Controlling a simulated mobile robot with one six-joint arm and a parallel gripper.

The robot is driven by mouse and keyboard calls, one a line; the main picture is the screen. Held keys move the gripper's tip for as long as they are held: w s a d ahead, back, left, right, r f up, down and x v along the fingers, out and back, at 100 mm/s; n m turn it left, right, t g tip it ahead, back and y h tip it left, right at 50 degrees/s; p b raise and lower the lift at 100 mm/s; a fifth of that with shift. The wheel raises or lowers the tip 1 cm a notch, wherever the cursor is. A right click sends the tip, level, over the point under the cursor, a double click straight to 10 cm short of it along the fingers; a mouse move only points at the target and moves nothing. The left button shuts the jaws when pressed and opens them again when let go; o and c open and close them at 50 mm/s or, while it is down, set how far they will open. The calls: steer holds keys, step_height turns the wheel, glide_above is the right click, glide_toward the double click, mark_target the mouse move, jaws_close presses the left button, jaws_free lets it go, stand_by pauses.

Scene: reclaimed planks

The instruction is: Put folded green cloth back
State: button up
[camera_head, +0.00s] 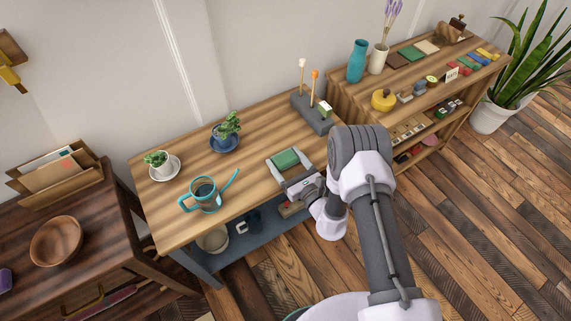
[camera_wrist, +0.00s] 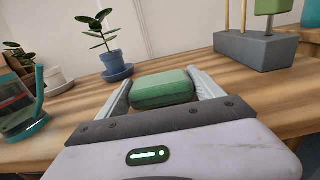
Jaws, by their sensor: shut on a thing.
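The folded green cloth (camera_head: 286,159) is a small rounded green block over the front part of the light wooden table (camera_head: 255,140). My gripper (camera_head: 288,156) is shut on it, with one pale finger along each side. In the wrist view the cloth (camera_wrist: 162,89) sits level between the two fingers (camera_wrist: 163,85). I cannot tell whether its underside touches the tabletop. On the shelf unit at the right, brown, green and cream flat squares (camera_head: 412,53) lie in a row on top.
A teal watering can (camera_head: 203,194), two potted plants (camera_head: 226,138) and a grey block with upright sticks (camera_head: 311,113) stand on the table. A teal vase (camera_head: 357,62) and a yellow pot (camera_head: 383,100) are on the right unit. The tabletop's middle is clear.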

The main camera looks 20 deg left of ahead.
steer(key=shift+f, duration=0.65)
steer(key=o, duration=1.2)
steer(key=shift+r, duration=0.1)
